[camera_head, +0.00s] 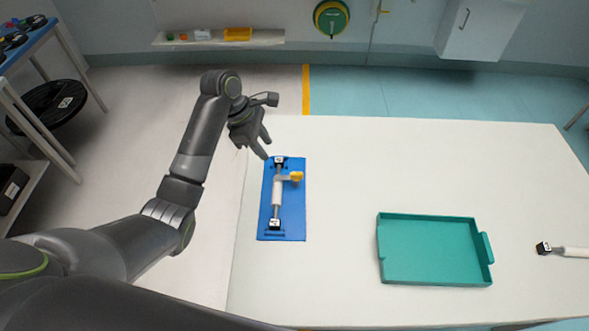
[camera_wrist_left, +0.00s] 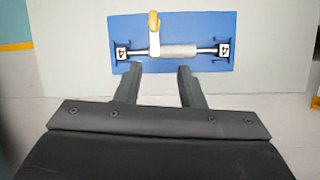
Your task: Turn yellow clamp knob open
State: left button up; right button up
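The yellow clamp knob (camera_head: 296,176) sits on a white clamp arm beside a rod with a white roll (camera_head: 277,190), over a blue base plate (camera_head: 291,222) on the white table. In the left wrist view the yellow knob (camera_wrist_left: 153,20) stands at the far end of the white clamp, and the roll (camera_wrist_left: 178,51) lies right of it. My left gripper (camera_head: 267,149) is above the table near the plate's far end, apart from the knob. In the left wrist view its fingers (camera_wrist_left: 158,72) are spread and empty. My right gripper is not in view.
A teal tray (camera_head: 436,281) stands on the white table (camera_head: 340,150) right of the blue plate. Another roll (camera_head: 575,252) with a black end lies at the right edge. The table between plate and tray is clear.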

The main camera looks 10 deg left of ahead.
aim_at(296, 173)
pick_arm(q)
jog(key=shift+n, duration=0.7)
jog(key=x, duration=0.5)
jog(key=w+d+x, duration=0.1)
jog(key=x, duration=0.4)
jog(key=d+r+x, duration=0.1)
jog(key=x, duration=0.4)
jog(key=shift+w+d+p, duration=0.1)
jog(key=shift+w+p, duration=0.2)
grip_shut()
